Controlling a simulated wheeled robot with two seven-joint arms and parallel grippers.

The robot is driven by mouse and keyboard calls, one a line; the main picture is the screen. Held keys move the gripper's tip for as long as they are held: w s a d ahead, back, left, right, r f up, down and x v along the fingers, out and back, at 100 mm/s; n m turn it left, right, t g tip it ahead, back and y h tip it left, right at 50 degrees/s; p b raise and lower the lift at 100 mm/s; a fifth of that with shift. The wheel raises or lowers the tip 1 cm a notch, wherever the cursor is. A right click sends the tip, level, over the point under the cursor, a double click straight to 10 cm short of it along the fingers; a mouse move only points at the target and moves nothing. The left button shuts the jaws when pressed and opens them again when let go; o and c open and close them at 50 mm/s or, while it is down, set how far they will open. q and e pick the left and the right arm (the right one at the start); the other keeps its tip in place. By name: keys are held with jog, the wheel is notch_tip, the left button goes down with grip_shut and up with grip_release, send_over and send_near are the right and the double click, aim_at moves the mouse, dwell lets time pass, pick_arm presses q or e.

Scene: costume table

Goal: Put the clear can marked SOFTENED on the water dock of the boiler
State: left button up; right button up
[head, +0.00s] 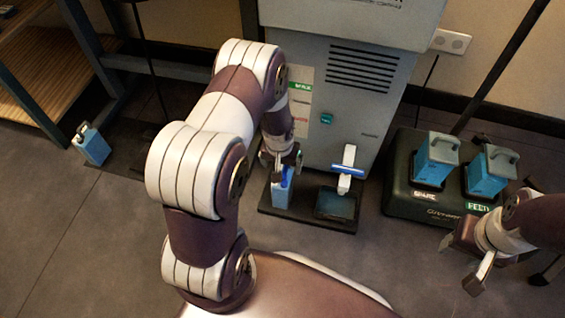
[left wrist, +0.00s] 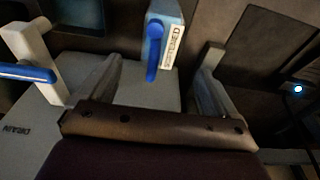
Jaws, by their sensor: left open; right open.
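The can marked SOFTENED (left wrist: 170,25) looks blue, with a blue handle and a white label, in the left wrist view. In the head view a blue can (head: 281,194), which appears to be the same one, stands upright on the boiler's dark base plate, left of the square tray (head: 335,204). My left gripper (head: 281,157) is open just above this can; its fingers (left wrist: 162,62) are spread either side of it, apparently not touching. The grey boiler (head: 345,105) stands behind. My right gripper (head: 464,262) is open and empty at the right.
A white tap with a blue lever (head: 346,170) juts out over the square tray. Two blue cans stand at right in a dark stand (head: 405,196), at labels SPARE (head: 425,195) and FEED (head: 478,207). Another blue can (head: 92,146) stands at far left, beside a shelf (head: 30,90).

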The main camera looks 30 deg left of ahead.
pick_arm(q)
jog(key=s+d+r+m, duration=0.1)
jog(key=s+d+r, duration=0.1)
jog(key=r, duration=0.6)
jog(key=s+d+r+m, duration=0.1)
jog(key=s+d+r, duration=0.15)
jog(key=r, duration=0.55)
jog(key=s+d+r+m, duration=0.1)
jog(key=s+d+r, duration=0.2)
jog(key=s+r, duration=0.3)
jog(key=shift+s+d+p, duration=0.2)
jog(key=shift+s+p, duration=0.2)
jog(key=shift+s, duration=0.55)
